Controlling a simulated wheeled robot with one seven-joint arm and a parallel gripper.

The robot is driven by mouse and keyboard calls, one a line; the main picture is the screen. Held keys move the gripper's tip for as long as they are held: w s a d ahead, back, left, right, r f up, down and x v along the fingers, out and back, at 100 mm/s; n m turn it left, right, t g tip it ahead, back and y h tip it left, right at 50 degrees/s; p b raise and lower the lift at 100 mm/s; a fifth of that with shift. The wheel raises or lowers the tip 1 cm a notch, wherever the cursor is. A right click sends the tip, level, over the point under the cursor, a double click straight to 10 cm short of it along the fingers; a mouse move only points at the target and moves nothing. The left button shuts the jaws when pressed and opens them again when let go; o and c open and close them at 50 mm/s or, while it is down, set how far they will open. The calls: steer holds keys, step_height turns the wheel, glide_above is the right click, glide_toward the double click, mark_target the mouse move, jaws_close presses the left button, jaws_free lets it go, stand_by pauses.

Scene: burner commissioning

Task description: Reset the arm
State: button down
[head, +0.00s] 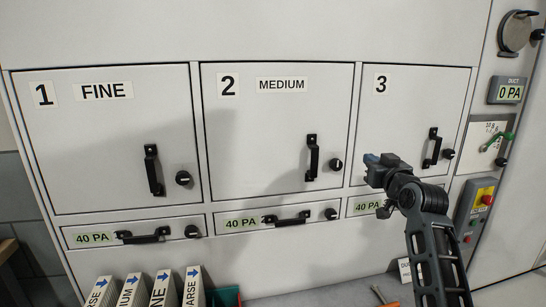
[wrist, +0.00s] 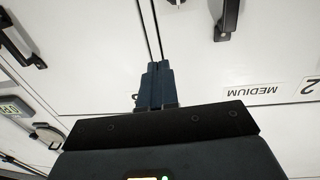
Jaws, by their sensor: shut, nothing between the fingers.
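My gripper (head: 374,160) is raised in front of the cabinet, before the lower left part of door 3 (head: 418,105) in the head view. In the wrist view my gripper (wrist: 158,68) has its two dark blue fingers side by side and shut, with nothing between them. The wrist view is turned over, so the MEDIUM label (wrist: 252,91) reads upside down. I cannot tell how far the fingertips are from the cabinet front.
Door 1 FINE (head: 110,140) and door 2 MEDIUM (head: 275,130) look closed, as do the drawers below. Filters (head: 130,292) stand at the lower left beside a green bin (head: 226,296). A control panel (head: 478,205) and duct gauge (head: 507,91) are at the right.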

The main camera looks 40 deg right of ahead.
steer(key=s+a+f+n+y, duration=0.1)
steer(key=s+a+f, duration=0.2)
steer(key=a+f, duration=0.5)
steer(key=s+a+f+y, duration=0.2)
steer(key=s+a+f, duration=0.15)
steer(key=a, duration=0.75)
steer(key=s+a+f+n+y, duration=0.1)
steer(key=s+a+f, duration=0.1)
steer(key=a+f, duration=0.6)
steer(key=s+a+r+n+y, duration=0.2)
steer(key=s+a+y, duration=0.1)
steer(key=s+a, duration=0.6)
steer(key=s+a+r+n+y, duration=0.3)
steer(key=s+a, duration=0.5)
steer(key=s, duration=0.6)
steer(key=shift+s+a+y, duration=0.35)
steer(key=shift+y, duration=0.05)
steer(key=c, duration=1.8)
jaws_free()
